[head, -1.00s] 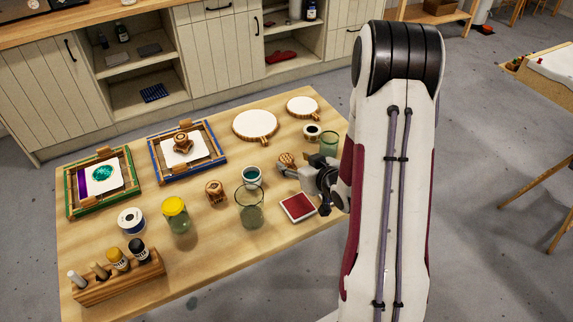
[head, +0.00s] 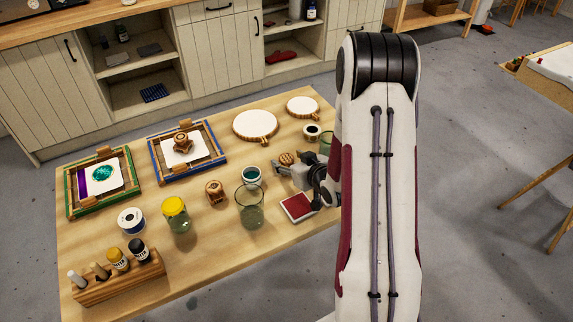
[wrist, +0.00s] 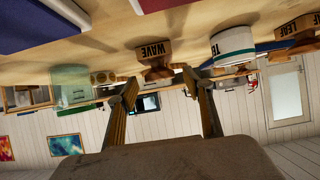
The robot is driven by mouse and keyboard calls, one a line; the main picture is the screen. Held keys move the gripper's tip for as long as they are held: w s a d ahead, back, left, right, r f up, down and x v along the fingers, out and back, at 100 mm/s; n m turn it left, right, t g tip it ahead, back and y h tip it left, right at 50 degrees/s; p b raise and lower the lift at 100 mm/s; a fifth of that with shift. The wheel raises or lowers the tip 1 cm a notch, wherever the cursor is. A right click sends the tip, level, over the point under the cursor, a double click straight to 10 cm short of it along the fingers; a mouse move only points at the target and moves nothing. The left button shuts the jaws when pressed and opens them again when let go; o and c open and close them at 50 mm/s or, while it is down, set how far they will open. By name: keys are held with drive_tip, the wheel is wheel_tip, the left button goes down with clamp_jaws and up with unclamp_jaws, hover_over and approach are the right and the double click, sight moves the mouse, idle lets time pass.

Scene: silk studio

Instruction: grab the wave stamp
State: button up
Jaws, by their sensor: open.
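The wave stamp, marked WAVE, has a wooden base and a rounded handle. It stands on the table just behind my gripper in the head view (head: 286,157). In the wrist view, which is upside down, the wave stamp (wrist: 154,52) shows beyond and between the fingertips, apart from them. My gripper (head: 281,171) is low over the table, and its two fingers show spread and empty in the wrist view (wrist: 160,80). The leaf stamp (wrist: 294,27) is at the right of the wrist view.
A teal ink cup (head: 252,177) stands left of my gripper, with an empty glass jar (head: 249,208) in front of it. A red ink pad (head: 298,207) lies in front. Another glass (head: 327,142) is partly hidden by my arm.

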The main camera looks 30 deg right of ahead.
drive_tip(key=shift+x, duration=1.15)
drive_tip(key=c, duration=1.2)
